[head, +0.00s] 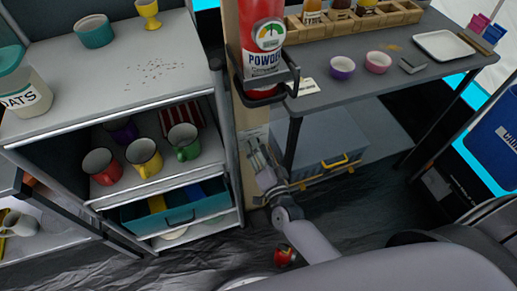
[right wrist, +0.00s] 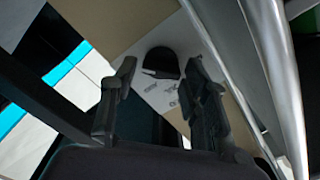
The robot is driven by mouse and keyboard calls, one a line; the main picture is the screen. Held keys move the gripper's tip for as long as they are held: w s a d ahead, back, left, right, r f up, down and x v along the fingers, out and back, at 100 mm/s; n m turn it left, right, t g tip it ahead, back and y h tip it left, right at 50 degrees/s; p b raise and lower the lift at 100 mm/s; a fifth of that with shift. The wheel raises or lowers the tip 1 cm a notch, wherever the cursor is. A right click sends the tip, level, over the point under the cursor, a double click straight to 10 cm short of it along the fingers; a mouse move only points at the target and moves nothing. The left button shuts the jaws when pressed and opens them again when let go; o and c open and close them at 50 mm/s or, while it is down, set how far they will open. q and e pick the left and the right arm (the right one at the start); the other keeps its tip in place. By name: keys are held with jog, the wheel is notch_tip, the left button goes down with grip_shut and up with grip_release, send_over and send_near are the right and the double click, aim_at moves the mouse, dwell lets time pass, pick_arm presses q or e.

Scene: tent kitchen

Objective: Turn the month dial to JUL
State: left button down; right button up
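The month dial (right wrist: 162,62) is a dark round knob on a pale plate (right wrist: 160,92) with small printed labels, too blurred to read. The plate is on a tan post, which also shows in the head view (head: 232,50). There the plate is a small pale patch (head: 252,133) just beyond my gripper. My right gripper (head: 256,152) is in front of the lower post. In the right wrist view its two fingers (right wrist: 160,75) are apart and empty, with the dial seen between them. The dial's setting cannot be read. My left gripper is not in view.
A red extinguisher (head: 262,38) hangs in a black bracket on the post above my gripper. A shelf unit with mugs (head: 143,157) stands at left. A grey table (head: 385,85) and a blue-grey box (head: 315,140) stand at right. A red object (head: 285,256) lies on the floor.

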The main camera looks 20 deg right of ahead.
jog(key=shift+o, duration=0.9)
jog(key=s, duration=1.2)
jog(key=shift+d, duration=0.2)
